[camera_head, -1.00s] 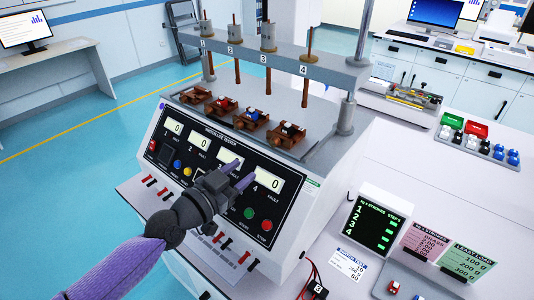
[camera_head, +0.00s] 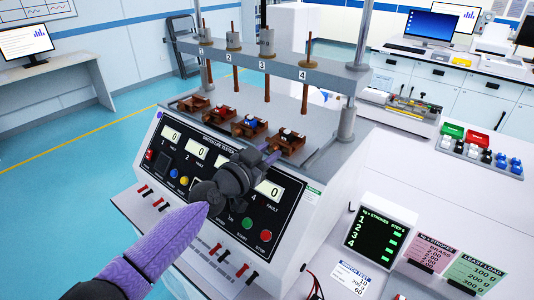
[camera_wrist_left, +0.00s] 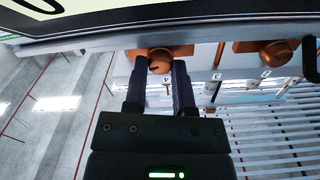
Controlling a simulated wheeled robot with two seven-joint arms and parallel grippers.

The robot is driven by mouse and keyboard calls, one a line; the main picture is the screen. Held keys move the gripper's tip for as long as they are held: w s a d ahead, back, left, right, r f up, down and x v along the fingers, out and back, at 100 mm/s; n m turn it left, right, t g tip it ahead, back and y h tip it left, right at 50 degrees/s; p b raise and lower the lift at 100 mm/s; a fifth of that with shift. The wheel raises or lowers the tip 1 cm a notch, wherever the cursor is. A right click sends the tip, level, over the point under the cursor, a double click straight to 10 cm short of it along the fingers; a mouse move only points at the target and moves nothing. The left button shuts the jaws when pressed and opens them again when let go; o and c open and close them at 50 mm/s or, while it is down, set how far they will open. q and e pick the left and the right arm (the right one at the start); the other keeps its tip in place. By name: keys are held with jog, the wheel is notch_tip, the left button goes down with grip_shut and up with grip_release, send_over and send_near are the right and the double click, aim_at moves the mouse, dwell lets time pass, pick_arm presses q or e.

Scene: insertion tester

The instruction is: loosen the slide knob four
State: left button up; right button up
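Slide knob four is the round orange-brown knob (camera_wrist_left: 160,62) on a brown slide block (camera_wrist_left: 172,51) in the left wrist view. In the head view its brown slide holder (camera_head: 289,144) sits below the rod marked 4. My left gripper (camera_head: 268,151) reaches across the front panel of the tester (camera_head: 312,183) to the front of that holder. In the left wrist view my fingers (camera_wrist_left: 158,75) are apart, one on each side of the knob; I cannot tell whether they touch it. My right gripper is not in view.
Three more brown slide holders stand in a row to the left, the nearest being slide three (camera_head: 249,127). A rod (camera_head: 306,95) hangs above slide four, and a metal post (camera_head: 346,118) stands to its right. A black display (camera_head: 378,228) stands on the bench at the right.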

pick_arm(q)
grip_shut()
jog(key=n, duration=0.2)
jog(key=shift+f+n+b, duration=0.15)
jog(key=shift+n+b, duration=0.2)
jog(key=shift+n, duration=0.85)
jog(key=shift+o, duration=1.8)
grip_release()
